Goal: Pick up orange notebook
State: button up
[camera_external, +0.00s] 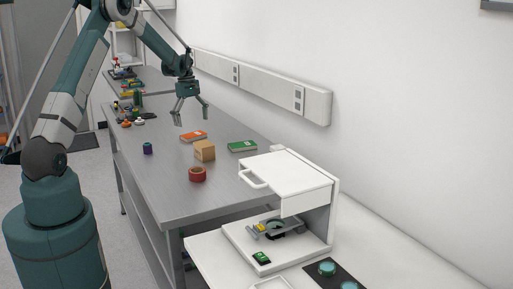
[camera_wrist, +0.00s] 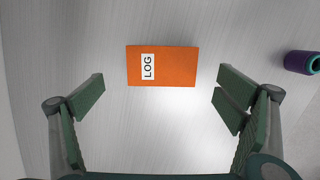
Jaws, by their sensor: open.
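The orange notebook (camera_wrist: 175,67) lies flat on the grey metal table, with a white label reading "LOG" near its left end. It also shows in the external view (camera_external: 194,136), beyond a tan box. My gripper (camera_external: 191,115) is open and empty above the table, over the area around the notebook. In the wrist view my gripper's fingers (camera_wrist: 160,95) are spread wide on either side, with the notebook between and slightly beyond them. The notebook is not touched, and all of it is visible in the wrist view.
A tan box (camera_external: 205,151) stands close to the notebook. A green book (camera_external: 242,146), a red roll (camera_external: 197,174) and a purple spool (camera_external: 147,148) are also on the table. The spool shows at the wrist view's right edge (camera_wrist: 300,62). A white instrument (camera_external: 290,172) stands in front. Several small items crowd the far end.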

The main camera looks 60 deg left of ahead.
aim_at(206, 136)
jog(key=shift+f, duration=0.25)
jog(key=shift+s+d+f, duration=0.1)
jog(key=shift+d+f, duration=0.1)
jog(key=shift+f, duration=0.65)
jog(key=shift+w+d+f, duration=0.1)
jog(key=shift+d+f, duration=0.05)
jog(key=shift+f, duration=0.7)
jog(key=shift+s+d+f, duration=0.1)
jog(key=shift+d+f, duration=0.1)
jog(key=shift+f, duration=0.65)
jog(key=c, duration=1)
